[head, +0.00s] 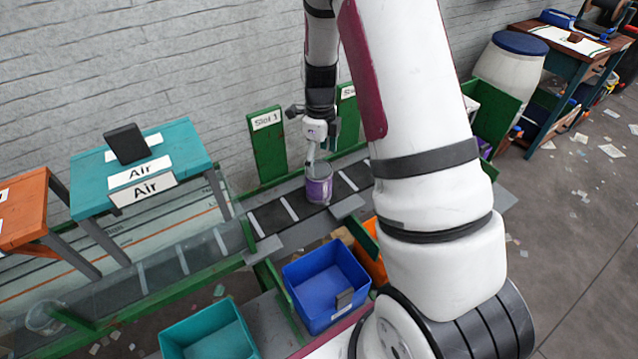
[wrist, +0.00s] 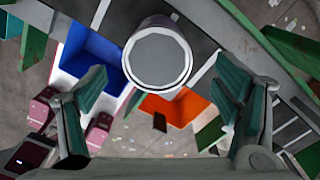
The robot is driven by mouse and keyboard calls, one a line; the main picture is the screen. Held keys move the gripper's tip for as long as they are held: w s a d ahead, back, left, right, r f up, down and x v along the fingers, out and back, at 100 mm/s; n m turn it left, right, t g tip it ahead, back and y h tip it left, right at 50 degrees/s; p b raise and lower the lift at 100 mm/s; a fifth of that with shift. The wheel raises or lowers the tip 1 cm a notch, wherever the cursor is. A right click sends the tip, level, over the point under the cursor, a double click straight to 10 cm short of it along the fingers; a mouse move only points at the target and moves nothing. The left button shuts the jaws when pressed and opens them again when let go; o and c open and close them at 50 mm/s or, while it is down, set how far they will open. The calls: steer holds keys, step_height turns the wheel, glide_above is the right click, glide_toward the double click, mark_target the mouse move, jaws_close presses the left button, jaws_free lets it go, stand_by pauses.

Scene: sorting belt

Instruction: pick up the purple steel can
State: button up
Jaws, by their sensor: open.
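The purple steel can (head: 319,187) stands upright on the dark belt in the head view, near the Slot 1 board. In the wrist view its round grey top (wrist: 157,60) shows above the middle, ahead of the fingers. My gripper (head: 318,150) is over the can in the head view, with a finger close to its rim. In the wrist view my gripper (wrist: 165,95) is open, its two green-grey fingers wide apart at left and right. Nothing is between the fingertips, and the can is beyond them. Whether a finger touches the can I cannot tell.
The belt (head: 268,217) with white stripes runs past green boards, one a Slot 1 board (head: 267,145). A blue bin (head: 326,285), a teal bin (head: 208,332) and a partly hidden orange bin (head: 369,262) stand in front. A teal table (head: 190,150) marked Air is at left.

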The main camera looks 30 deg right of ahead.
mark_target(319, 179)
steer(key=shift+a+f+p, duration=0.15)
steer(key=shift+f+p, duration=0.5)
steer(key=shift+f, duration=3.3)
steer(key=c, duration=1.2)
